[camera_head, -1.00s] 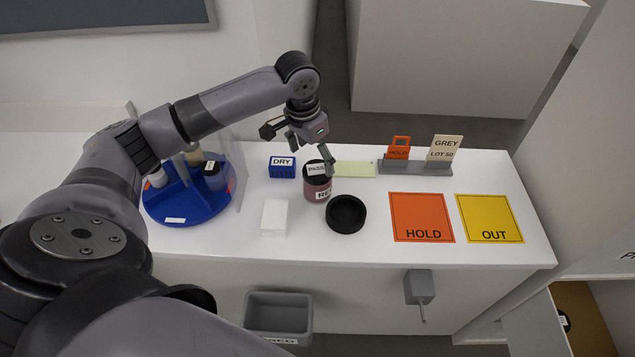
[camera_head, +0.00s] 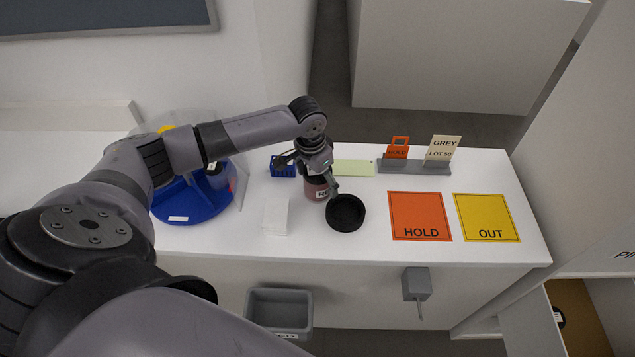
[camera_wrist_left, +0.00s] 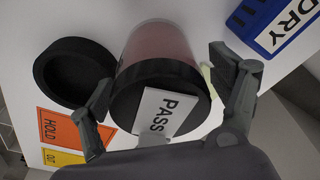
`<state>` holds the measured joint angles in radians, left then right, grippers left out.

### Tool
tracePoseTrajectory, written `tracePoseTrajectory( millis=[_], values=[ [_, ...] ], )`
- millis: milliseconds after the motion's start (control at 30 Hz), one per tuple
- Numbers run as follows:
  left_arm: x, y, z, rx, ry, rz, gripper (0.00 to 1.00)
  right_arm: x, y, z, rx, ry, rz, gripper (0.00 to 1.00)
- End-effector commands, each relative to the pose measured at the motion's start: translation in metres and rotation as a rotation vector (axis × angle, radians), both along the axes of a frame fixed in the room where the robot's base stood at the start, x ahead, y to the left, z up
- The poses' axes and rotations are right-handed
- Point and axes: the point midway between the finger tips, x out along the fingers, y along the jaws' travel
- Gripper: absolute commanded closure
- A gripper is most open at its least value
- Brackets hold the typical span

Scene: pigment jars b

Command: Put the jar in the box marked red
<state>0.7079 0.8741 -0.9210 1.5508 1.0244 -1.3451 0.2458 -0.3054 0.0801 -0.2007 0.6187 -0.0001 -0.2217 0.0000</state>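The jar (camera_head: 316,189) stands upright on the white counter, with reddish contents and a partly hidden label starting "RE". In the left wrist view the jar (camera_wrist_left: 162,40) has a black lid with a white PASS tag. My left gripper (camera_head: 308,176) is just above the jar. In the left wrist view the left gripper (camera_wrist_left: 165,78) has one finger on each side of the lid, open, with a visible gap at the right finger. My right gripper is not in view. I cannot make out a box marked red.
A black round dish (camera_head: 346,213) stands close beside the jar. A blue DRY block (camera_head: 282,167), white block (camera_head: 276,217) and blue round tray (camera_head: 190,208) are nearby. Orange HOLD (camera_head: 420,215) and yellow OUT (camera_head: 487,217) mats lie right. A grey bin (camera_head: 279,308) hangs below the front edge.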

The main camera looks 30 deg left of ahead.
Motion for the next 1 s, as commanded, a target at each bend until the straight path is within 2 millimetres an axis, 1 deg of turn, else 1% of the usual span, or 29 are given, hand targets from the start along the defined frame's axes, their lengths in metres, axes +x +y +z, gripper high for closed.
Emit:
tracePoseTrajectory(
  millis=[33, 67, 400, 800, 833, 867, 1000],
  values=[
    [0.0000, 0.0001, 0.0002, 0.000, 0.000, 0.000, 0.19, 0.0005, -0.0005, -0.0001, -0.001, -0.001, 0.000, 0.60],
    [0.0000, 0.0001, 0.0002, 0.000, 0.000, 0.000, 0.21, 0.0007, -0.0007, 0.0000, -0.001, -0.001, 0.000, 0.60],
    [0.0001, 0.0002, 0.0006, 0.000, 0.000, 0.001, 0.44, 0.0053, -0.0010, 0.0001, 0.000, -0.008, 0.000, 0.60],
    [0.0002, 0.0004, 0.0008, 0.001, 0.000, 0.001, 0.70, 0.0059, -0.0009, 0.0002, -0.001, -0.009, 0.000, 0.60],
    [0.0005, 0.0004, 0.0014, 0.000, -0.002, 0.001, 0.70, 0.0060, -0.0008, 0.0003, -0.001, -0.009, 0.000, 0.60],
    [0.0005, 0.0004, 0.0014, 0.000, -0.002, 0.001, 0.74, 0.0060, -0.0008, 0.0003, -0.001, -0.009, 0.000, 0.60],
    [0.0005, 0.0003, 0.0015, 0.000, -0.002, 0.001, 0.76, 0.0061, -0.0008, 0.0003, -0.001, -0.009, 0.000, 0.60]
  ],
)
